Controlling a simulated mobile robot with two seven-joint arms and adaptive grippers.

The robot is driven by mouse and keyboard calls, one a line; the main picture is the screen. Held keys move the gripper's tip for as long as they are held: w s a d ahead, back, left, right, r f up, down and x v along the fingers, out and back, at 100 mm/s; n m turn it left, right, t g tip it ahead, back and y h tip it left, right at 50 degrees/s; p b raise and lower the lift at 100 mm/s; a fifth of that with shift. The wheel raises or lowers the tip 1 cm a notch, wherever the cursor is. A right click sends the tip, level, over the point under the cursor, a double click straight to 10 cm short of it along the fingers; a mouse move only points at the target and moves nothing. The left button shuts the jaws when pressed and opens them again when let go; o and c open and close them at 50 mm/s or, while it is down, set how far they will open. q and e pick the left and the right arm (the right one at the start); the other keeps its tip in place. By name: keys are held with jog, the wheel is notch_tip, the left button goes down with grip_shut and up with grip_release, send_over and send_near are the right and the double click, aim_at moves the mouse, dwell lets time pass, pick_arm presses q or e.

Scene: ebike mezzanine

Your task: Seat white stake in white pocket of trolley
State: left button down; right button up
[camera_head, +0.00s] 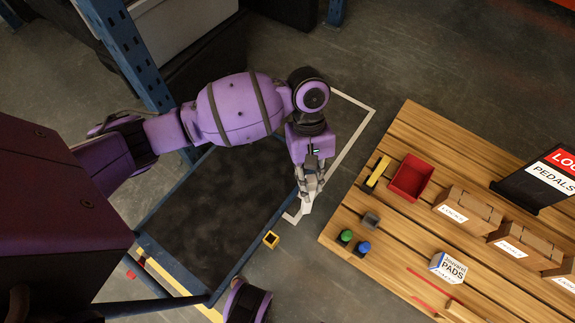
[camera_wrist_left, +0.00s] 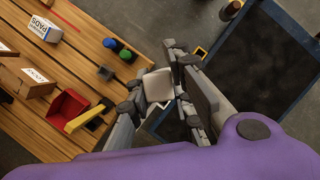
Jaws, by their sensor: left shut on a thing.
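My left gripper (camera_head: 309,192) is shut on the white stake (camera_head: 305,208), above the right edge of the trolley (camera_head: 178,215). In the left wrist view, the white stake (camera_wrist_left: 158,85) sits between the fingers of the left gripper (camera_wrist_left: 160,92), its end face towards the camera. The trolley has a dark deck and a blue rim. A yellow pocket (camera_head: 271,239) is on its right rim, nearer than the gripper; it also shows in the left wrist view (camera_wrist_left: 200,52). I cannot make out the white pocket. My right gripper is not in view.
A slatted wooden table (camera_head: 335,225) on the right carries a red bin (camera_head: 410,177), a yellow piece (camera_head: 378,172), green (camera_head: 346,236) and blue (camera_head: 363,248) pieces, and cartons (camera_head: 466,209). A blue rack post (camera_head: 128,50) stands behind the arm. A white line (camera_head: 352,142) marks the floor.

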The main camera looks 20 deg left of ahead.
pick_arm(q)
jog(key=w+a+f+b, duration=0.3)
jog(key=w+f+b, duration=0.5)
jog(key=w+f, duration=0.4)
jog(key=shift+a, duration=0.3)
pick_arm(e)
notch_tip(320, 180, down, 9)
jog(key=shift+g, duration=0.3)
pick_arm(q)
jog(key=shift+s+r, duration=0.1)
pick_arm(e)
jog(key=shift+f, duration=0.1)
